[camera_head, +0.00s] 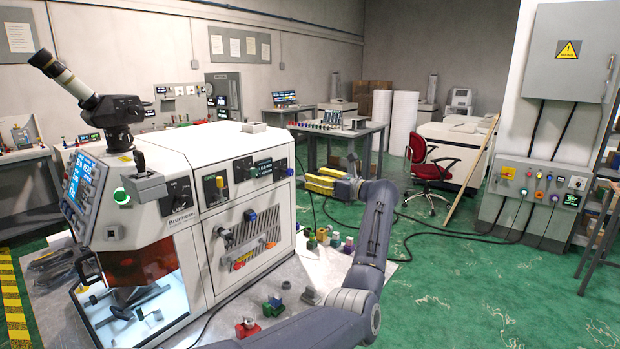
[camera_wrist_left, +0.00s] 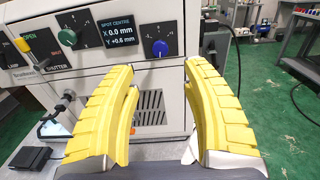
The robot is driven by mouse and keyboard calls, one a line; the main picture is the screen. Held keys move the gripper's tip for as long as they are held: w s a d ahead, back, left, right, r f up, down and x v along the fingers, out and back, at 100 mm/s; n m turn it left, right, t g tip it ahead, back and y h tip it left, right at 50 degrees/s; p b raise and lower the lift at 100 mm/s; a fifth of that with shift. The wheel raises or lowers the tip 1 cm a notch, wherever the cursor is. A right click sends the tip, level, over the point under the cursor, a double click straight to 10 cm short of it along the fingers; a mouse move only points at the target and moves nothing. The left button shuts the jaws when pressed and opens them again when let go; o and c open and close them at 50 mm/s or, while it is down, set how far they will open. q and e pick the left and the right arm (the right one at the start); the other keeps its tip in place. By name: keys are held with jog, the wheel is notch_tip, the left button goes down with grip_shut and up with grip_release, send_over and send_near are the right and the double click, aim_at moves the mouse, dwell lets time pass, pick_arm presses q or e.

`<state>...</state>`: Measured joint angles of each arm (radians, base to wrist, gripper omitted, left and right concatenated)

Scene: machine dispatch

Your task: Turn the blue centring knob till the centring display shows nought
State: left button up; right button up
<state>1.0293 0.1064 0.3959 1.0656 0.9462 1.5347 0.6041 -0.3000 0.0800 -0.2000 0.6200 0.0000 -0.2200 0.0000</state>
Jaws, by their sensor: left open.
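The blue centring knob (camera_wrist_left: 160,47) sits on a dark panel on the white machine, right of the centring display (camera_wrist_left: 113,37). The display reads SPOT CENTRE, X 0.0 mm, Y +0.6 mm. A green knob (camera_wrist_left: 68,37) is left of the display. The display (camera_head: 263,168) also shows small on the machine's side in the head view. My left gripper (camera_head: 307,181) has yellow fingers and is open and empty, pointing at the machine. In the left wrist view its fingers (camera_wrist_left: 161,70) stand either side below the blue knob, apart from it. My right gripper is out of view.
A shutter lever (camera_wrist_left: 24,46) is left of the green knob. A red chair (camera_head: 432,170) and a control cabinet (camera_head: 540,200) are farther right over open green floor.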

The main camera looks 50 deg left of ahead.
pick_arm(q)
jog(key=shift+d, duration=0.2)
send_near(291, 173)
jog(key=a, duration=0.3)
jog(key=s+a, duration=0.1)
jog(key=a, duration=0.6)
jog(key=shift+s+a, duration=0.15)
jog(key=shift+a, duration=0.25)
dwell(0.4)
jog(key=shift+o, duration=0.2)
